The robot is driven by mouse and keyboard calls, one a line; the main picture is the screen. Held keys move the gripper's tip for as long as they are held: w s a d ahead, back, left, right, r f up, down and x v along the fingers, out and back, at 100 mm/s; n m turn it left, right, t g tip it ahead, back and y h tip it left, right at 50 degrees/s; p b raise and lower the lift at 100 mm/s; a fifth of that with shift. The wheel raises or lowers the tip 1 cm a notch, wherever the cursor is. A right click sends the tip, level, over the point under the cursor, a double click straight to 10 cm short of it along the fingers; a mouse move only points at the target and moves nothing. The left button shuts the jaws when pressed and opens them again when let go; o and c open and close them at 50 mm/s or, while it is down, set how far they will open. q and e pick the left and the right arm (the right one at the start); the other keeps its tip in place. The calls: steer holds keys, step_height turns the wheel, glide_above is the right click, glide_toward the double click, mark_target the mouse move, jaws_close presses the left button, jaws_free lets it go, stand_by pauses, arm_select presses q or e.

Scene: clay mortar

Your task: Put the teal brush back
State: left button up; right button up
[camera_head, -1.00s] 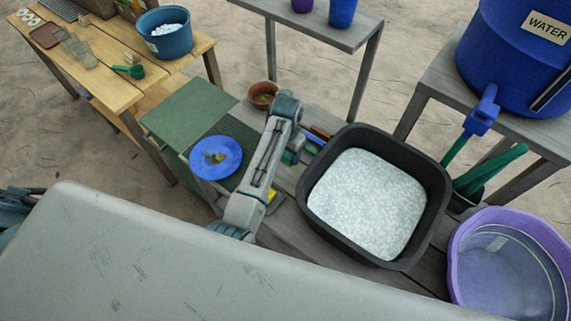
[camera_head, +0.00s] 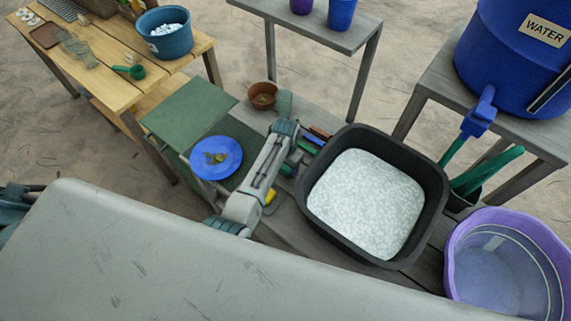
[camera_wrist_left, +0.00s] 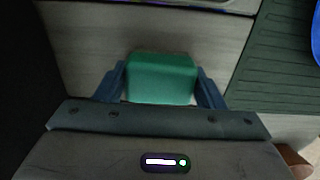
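The teal brush (camera_wrist_left: 162,78) shows in the left wrist view as a green-teal block between the two dark blue fingers of my left gripper (camera_wrist_left: 161,84). Both fingers lie close against its sides, so the gripper looks shut on it. Grey planks are behind the brush; a gap below it cannot be judged. In the head view my left arm reaches over the low grey bench, and its forearm and wrist hide the fingers. My right gripper is not in view.
A black tub (camera_head: 437,200) of pale material stands right of my arm. Left are a blue plate (camera_head: 229,171) on a ribbed green surface and a terracotta pot (camera_head: 263,106). Several coloured tools lie beside the tub. A purple tub (camera_head: 466,228) is at lower right.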

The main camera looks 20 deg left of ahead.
arm_select(q)
steer(key=o, duration=0.3)
steer(key=shift+o, duration=0.2)
steer(key=shift+r, duration=0.15)
step_height(320, 180, up, 12)
steer(key=b, duration=0.1)
steer(key=shift+b, duration=0.4)
